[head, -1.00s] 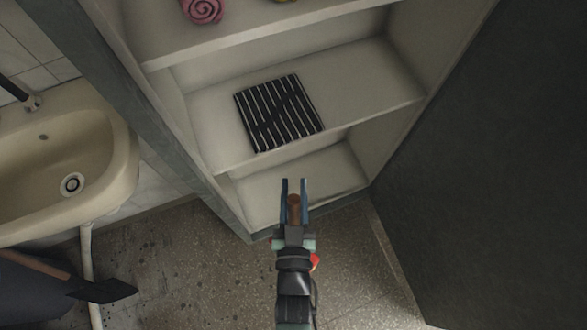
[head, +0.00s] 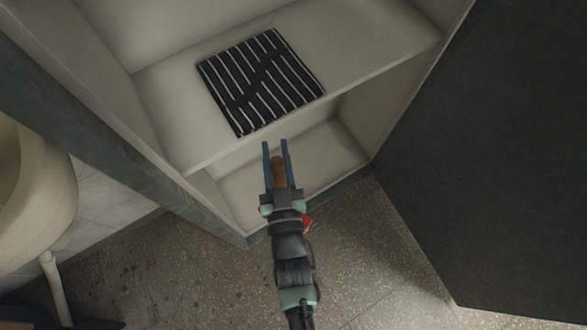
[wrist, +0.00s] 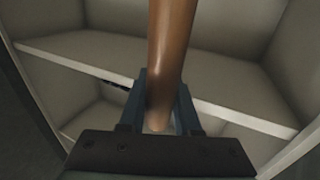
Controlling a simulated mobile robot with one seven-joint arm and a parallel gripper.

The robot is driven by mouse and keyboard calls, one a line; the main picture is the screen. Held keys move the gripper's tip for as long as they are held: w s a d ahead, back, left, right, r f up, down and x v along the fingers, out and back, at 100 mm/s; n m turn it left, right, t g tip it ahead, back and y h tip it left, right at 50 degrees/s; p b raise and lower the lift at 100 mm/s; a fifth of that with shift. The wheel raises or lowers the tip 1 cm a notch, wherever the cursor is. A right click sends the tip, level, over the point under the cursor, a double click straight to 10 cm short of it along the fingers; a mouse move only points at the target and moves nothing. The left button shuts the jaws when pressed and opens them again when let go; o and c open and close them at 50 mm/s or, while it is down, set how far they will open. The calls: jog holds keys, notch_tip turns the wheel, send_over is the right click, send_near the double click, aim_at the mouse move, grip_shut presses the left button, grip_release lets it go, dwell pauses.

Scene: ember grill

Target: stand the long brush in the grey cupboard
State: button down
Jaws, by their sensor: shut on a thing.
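My gripper (head: 275,158) is shut on the brown wooden handle of the long brush (head: 278,172). In the wrist view the handle (wrist: 171,50) stands between the two blue fingers (wrist: 160,105) and runs up out of the picture. The rest of the brush is hidden or out of view. The grey cupboard (head: 105,140) is open in front of me, with pale shelves inside. In the head view my gripper is in front of its lowest compartment (head: 320,160); I cannot tell whether the brush is inside it.
A black and white striped cloth (head: 260,80) lies on the shelf above the lowest compartment. The cupboard's dark open door (head: 490,170) stands at the right. A cream washbasin (head: 35,185) is at the left. Speckled floor (head: 370,260) is clear in front.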

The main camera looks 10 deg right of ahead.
jog(key=w+f+t+b, duration=0.1)
jog(key=w+f+b, duration=0.6)
jog(key=b, duration=0.5)
jog(key=w+f+h+b, duration=0.1)
jog(key=w+f+b, duration=0.4)
jog(key=f+b, duration=0.6)
jog(key=w+f+t+b, duration=0.1)
jog(key=w+f+b, duration=0.55)
jog(key=b, duration=0.55)
notch_tip(320, 180, down, 10)
jog(key=b, duration=0.8)
jog(key=shift+d+m, duration=0.3)
jog(key=shift+d, duration=0.1)
jog(key=shift+s+r, duration=0.1)
jog(key=shift+b, duration=0.35)
jog(key=c, duration=0.6)
grip_release()
jog(key=shift+f, duration=0.25)
